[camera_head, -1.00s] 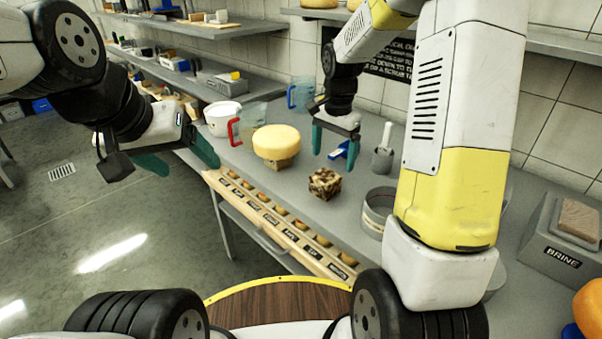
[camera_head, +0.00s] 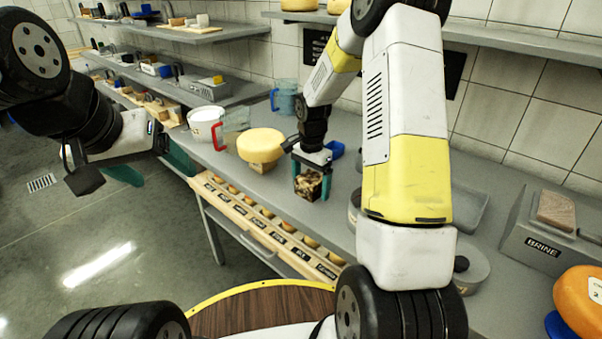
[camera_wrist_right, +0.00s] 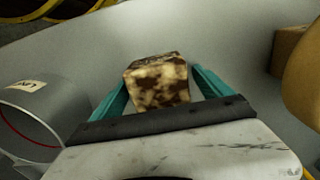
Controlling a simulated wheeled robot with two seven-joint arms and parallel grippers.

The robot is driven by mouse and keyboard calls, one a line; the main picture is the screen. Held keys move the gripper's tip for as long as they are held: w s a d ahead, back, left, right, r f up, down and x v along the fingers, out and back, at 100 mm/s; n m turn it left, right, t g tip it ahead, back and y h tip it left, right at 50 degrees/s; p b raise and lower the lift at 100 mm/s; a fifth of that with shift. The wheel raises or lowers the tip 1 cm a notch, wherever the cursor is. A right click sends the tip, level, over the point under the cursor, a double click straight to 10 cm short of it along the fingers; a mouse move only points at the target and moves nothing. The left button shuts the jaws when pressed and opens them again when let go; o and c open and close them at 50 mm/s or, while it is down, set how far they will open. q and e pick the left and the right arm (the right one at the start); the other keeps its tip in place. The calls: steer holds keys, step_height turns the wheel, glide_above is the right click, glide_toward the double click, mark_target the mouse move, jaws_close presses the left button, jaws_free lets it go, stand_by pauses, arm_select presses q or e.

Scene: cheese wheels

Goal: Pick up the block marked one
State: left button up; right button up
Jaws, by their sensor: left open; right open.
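A brown and cream mottled block (camera_head: 308,184) sits on the grey worktop (camera_head: 345,215); no number shows on its visible faces. My right gripper (camera_head: 311,190) is open over it, with one teal finger on each side. In the right wrist view the block (camera_wrist_right: 157,82) lies between the fingers of the right gripper (camera_wrist_right: 160,88), with a gap at the right finger; contact at the left finger cannot be told. My left gripper (camera_head: 152,172) is open and empty, left of the worktop over the floor.
A yellow cheese wheel (camera_head: 261,144) rests on a block left of my right gripper. A white bucket (camera_head: 205,127) and clear jugs stand behind. A labelled wooden rack (camera_head: 262,228) runs along the front edge. A BRINE box (camera_head: 545,235) stands at right.

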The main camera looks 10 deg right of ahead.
steer(key=c, duration=1.6)
steer(key=shift+o, duration=0.2)
steer(key=shift+r, duration=0.15)
